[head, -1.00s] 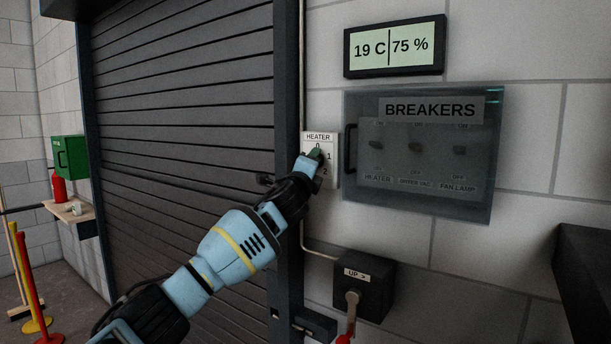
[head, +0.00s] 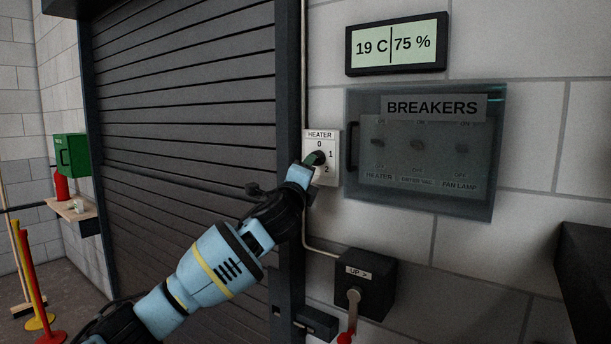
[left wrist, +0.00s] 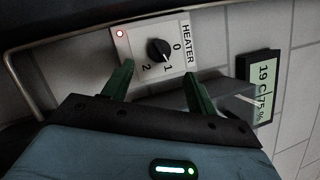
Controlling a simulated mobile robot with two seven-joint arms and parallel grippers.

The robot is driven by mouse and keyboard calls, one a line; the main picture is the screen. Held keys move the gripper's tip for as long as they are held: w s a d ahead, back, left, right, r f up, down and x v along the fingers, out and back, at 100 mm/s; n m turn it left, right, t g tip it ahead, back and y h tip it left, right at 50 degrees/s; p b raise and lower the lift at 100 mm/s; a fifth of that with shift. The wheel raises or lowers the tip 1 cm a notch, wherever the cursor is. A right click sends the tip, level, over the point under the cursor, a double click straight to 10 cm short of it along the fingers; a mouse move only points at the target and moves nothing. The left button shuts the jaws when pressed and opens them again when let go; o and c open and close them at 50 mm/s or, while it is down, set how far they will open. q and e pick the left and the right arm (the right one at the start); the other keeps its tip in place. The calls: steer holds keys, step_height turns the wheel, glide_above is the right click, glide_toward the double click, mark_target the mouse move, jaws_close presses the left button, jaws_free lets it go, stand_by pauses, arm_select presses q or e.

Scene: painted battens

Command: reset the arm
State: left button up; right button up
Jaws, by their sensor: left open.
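My left arm comes in from the lower left in the head view, its gripper (head: 312,162) just in front of the white heater panel (head: 333,178). In the left wrist view the two green fingers of the left gripper (left wrist: 159,70) are spread apart with nothing between them. The panel (left wrist: 184,28) there carries a black round knob (left wrist: 160,50), clear of the fingers, with marks 0, 1 and 2. The knob's white line seems to point toward 1. A small red light (left wrist: 120,33) shows on the panel. My right gripper is not in view.
A clear-covered breaker box (head: 437,196) with a handle sits right of the panel, under a display (head: 397,44) reading 19 C and 75 %. A black box marked UP (head: 377,270) with a red-tipped lever is below. A roller shutter (head: 185,130) fills the left.

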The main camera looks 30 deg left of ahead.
arm_select(q)
steer(key=s+d+f+n+g+h, duration=0.2)
steer(key=s+d+f, duration=0.25)
steer(key=f, duration=0.95)
steer(key=s+d+f+n+g+h, duration=0.2)
steer(key=s+d+f, duration=0.25)
steer(key=f, duration=0.95)
steer(key=s+d+f+n+g+h, duration=0.25)
steer(key=d+f, duration=0.25)
steer(key=f, duration=0.9)
steer(key=s+d+f+n+g, duration=0.2)
steer(key=s+f+n, duration=0.3)
steer(key=s+f, duration=1.05)
steer(key=s+a+f+n+g, duration=0.1)
steer(key=s+f+n, duration=0.1)
steer(key=s, duration=0.8)
steer(key=s+a+f+n+g, duration=0.1)
steer(key=s+f+n, duration=0.2)
steer(key=s, duration=0.7)
steer(key=shift+s+f+n+y, duration=0.3)
steer(key=shift+n+y, duration=0.05)
steer(key=shift+n, duration=0.3)
